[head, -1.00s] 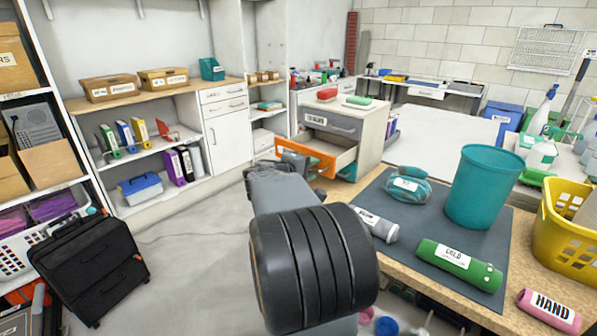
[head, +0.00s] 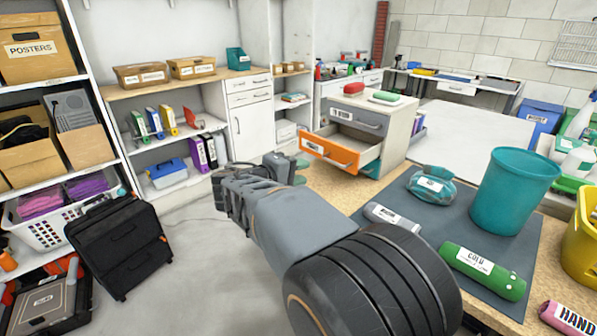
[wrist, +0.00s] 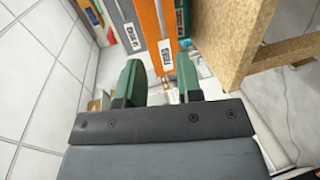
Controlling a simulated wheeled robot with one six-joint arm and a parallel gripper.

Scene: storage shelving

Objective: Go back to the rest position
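My gripper (head: 292,166) is at the far end of my grey arm in the head view, left of the small drawer cabinet (head: 398,137) and apart from it. In the wrist view my gripper (wrist: 160,78) has two green fingers with a clear gap between them and nothing held. The orange drawer (head: 331,152) stands pulled out, and the grey drawer (head: 358,120) above it looks shut. The orange drawer also shows beyond the fingers in the wrist view (wrist: 155,25).
The wooden workbench (head: 330,182) lies right of my arm, with a grey mat (head: 465,225), teal bin (head: 512,190), green roll (head: 482,270) and grey roll (head: 385,214). Left are shelves (head: 42,88) and a black case (head: 118,248). Floor (head: 205,270) between is open.

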